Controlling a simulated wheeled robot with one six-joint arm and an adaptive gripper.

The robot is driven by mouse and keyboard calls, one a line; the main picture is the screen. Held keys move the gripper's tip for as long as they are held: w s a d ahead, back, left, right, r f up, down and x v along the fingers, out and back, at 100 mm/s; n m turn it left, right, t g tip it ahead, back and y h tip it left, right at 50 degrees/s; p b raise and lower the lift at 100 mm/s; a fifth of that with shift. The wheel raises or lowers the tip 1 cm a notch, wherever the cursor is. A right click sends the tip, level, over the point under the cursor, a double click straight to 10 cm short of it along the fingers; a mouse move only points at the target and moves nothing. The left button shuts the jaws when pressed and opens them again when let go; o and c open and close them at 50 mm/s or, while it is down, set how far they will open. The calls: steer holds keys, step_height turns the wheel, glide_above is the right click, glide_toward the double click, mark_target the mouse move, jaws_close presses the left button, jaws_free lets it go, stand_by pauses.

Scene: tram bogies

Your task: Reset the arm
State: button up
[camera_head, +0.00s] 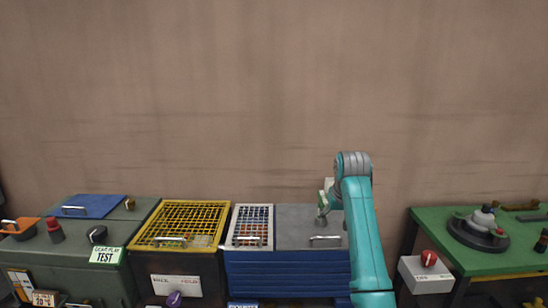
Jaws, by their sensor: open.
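My teal arm rises from the lower right of centre, bends at a grey joint and folds down on its far side. My gripper (322,217) shows small and dark at the end of it, partly hidden by the arm. It hangs over the grey top (295,220) of the blue cabinet, open. I see nothing held in it, though the fingers are too small to make out well.
A yellow-framed grid (181,203) and a white-framed grid (235,226) lie left of the arm. A green cabinet (75,262) with a blue lid (93,206) stands farther left. At right are a red knob on a white box (422,284) and a green table (480,262). The wall behind is bare.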

steer(key=s+f+t, duration=0.1)
steer(key=s+f, duration=0.3)
steer(key=f, duration=0.8)
steer(key=s+f+t, duration=0.1)
steer(key=s+f, duration=0.3)
steer(key=f, duration=0.7)
steer(key=s+f+t, duration=0.3)
steer(key=s+f, duration=1.2)
steer(key=s, duration=0.4)
steer(key=s+r+t, duration=0.3)
steer(key=s, duration=2.2)
steer(key=s+r+t, duration=0.2)
steer(key=s+r, duration=1.4)
steer(key=s, duration=0.1)
steer(key=shift+r, duration=0.35)
